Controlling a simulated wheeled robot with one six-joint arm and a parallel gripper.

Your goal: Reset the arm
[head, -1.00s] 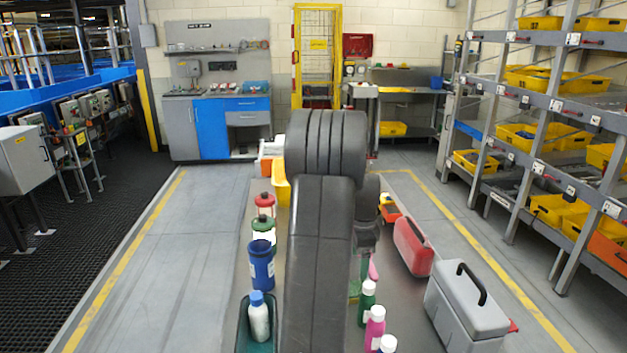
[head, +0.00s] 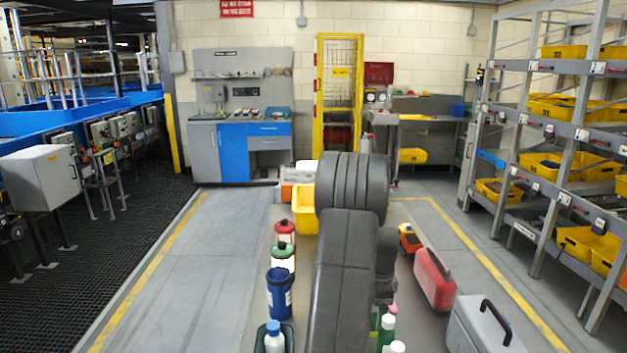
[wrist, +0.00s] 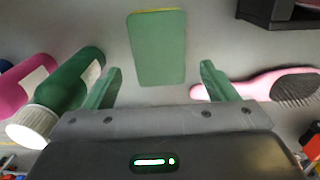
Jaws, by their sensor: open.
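My gripper (wrist: 160,85) shows in the wrist view with its two green fingers apart and nothing between them. A green flat pad with a yellow edge (wrist: 157,48) lies on the grey surface beyond the fingertips. A green bottle with a white cap (wrist: 68,88) lies left of the left finger in that view, and a pink hairbrush (wrist: 265,86) lies by the right finger. In the head view my arm rises in the middle and hides the gripper.
In the head view, a blue container (head: 279,293), red-lidded jar (head: 284,233), yellow bin (head: 304,208), red case (head: 435,279) and grey toolbox (head: 478,326) stand around my arm. A shelf rack (head: 545,130) is at the right. The floor at left is clear.

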